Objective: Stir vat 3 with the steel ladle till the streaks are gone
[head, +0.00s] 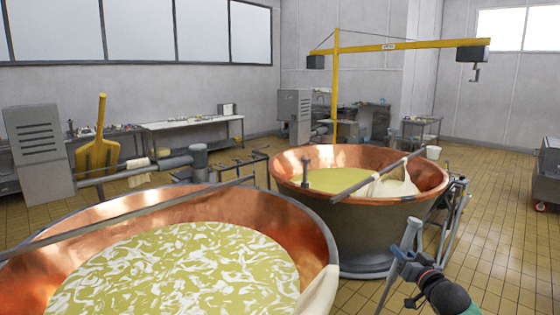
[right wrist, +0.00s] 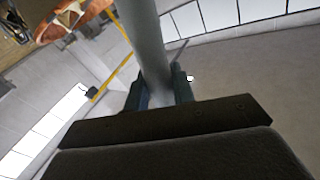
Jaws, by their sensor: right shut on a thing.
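A large copper vat (head: 300,232) stands at the near left, holding yellow liquid with many white streaks (head: 180,270). A second copper vat (head: 437,180) stands behind it to the right, with plain yellow liquid (head: 335,179). I see no number on either vat. My right gripper (head: 408,268) is to the right of the near vat, outside its rim. It is shut on a grey shaft, seemingly the steel ladle (head: 411,235); the shaft also shows between the fingers in the right wrist view (right wrist: 148,40). The ladle's bowl cannot be made out. My left gripper is out of view.
A bar (head: 120,217) crosses the near vat. A yellow hoist (head: 400,46) spans the back.

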